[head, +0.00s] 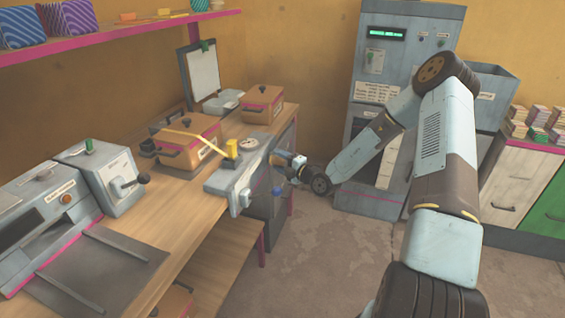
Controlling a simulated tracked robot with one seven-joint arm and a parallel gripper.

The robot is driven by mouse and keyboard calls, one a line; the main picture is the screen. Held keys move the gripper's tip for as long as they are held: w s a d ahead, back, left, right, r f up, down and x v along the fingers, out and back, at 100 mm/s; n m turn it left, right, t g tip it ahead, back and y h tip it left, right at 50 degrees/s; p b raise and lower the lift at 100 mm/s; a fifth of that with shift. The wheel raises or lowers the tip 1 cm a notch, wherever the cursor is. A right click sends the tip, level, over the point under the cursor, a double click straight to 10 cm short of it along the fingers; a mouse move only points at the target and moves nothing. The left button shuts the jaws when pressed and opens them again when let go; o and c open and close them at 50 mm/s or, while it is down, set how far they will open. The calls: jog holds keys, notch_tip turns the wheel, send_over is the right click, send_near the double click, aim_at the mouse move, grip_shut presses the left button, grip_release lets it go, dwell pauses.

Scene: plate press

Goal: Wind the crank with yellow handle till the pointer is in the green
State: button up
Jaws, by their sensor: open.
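A grey press-like unit (222,178) sits at the right end of the wooden bench. The dial's pointer and any green zone are too small to make out. My gripper (287,166) is open, just right of the unit's front face and apart from the yellow handle. It is small in the view, and I cannot tell whether it touches the unit.
A grey box (101,176) with a green knob and black handle stands left on the bench. Brown cases (187,141) and (262,103) sit behind the unit. A tall grey cabinet (395,60) stands at the back. The floor (335,245) right of the bench is clear.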

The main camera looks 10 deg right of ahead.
jog(key=v, duration=1.3)
jog(key=shift+s+d, duration=0.2)
jog(key=shift+s, duration=0.05)
jog(key=shift+a, duration=0.1)
jog(key=s+a+r+n+g, duration=0.4)
jog(key=s+r+n+g, duration=0.3)
jog(key=n, duration=0.6)
jog(key=s+a+r+n+g, duration=0.4)
jog(key=s+r+n+g, duration=0.35)
jog(key=n, duration=0.65)
jog(key=s+d+r+n+t+h, duration=0.3)
jog(key=s+d+r+n+h, duration=0.2)
jog(key=s+r+n, duration=0.3)
jog(key=s+d+r+n+t+h, duration=0.4)
jog(key=s+d+r+n+h, duration=0.2)
jog(key=s+r+n, duration=0.3)
jog(key=d+r+n, duration=0.1)
jog(key=n, duration=0.1)
jog(key=shift+s+d+r+n+h, duration=0.2)
jog(key=shift+s+r+n+h, duration=0.1)
